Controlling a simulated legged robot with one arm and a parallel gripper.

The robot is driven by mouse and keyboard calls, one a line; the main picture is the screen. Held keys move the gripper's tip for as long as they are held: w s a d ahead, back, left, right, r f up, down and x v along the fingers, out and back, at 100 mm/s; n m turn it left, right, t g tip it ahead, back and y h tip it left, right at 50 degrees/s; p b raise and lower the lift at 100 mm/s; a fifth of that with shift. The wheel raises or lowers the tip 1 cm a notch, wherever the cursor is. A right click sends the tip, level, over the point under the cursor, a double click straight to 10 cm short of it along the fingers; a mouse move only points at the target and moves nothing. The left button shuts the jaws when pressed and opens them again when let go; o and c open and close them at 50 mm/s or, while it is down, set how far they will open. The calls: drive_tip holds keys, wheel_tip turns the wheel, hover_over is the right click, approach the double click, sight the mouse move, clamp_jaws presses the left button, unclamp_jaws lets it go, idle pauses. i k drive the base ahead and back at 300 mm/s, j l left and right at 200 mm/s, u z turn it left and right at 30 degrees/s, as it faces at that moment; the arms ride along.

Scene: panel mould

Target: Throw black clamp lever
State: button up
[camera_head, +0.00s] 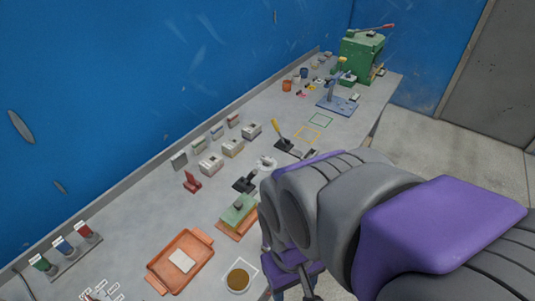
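A small black clamp (244,183) sits on the grey bench, left of my arm. Its lever looks dark and slants up to the right, but it is too small to tell its exact position. Farther back, a dark clamp base (284,145) carries a raised yellow lever (275,129). My grey and purple arm covers the right of the view and ends just right of the black clamp. My gripper is mostly hidden behind or below the arm. I see no contact with the black clamp, and its fingers cannot be made out.
A green block on an orange base (231,228) stands close to my arm. A red clamp (192,181) and several grey boxes stand farther left. An orange tray (164,282) and a brown-filled cup (238,281) are in front. A green press (361,55) stands at the far end.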

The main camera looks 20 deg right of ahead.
sight(253, 173)
drive_tip(key=z, duration=0.25)
drive_tip(key=i+l+u, duration=0.15)
drive_tip(key=l+u, duration=0.15)
drive_tip(key=u, duration=0.15)
drive_tip(key=l+u, duration=0.3)
drive_tip(key=u, duration=0.2)
drive_tip(key=i+l+u, duration=0.1)
drive_tip(key=l+u, duration=0.35)
drive_tip(key=j, duration=0.1)
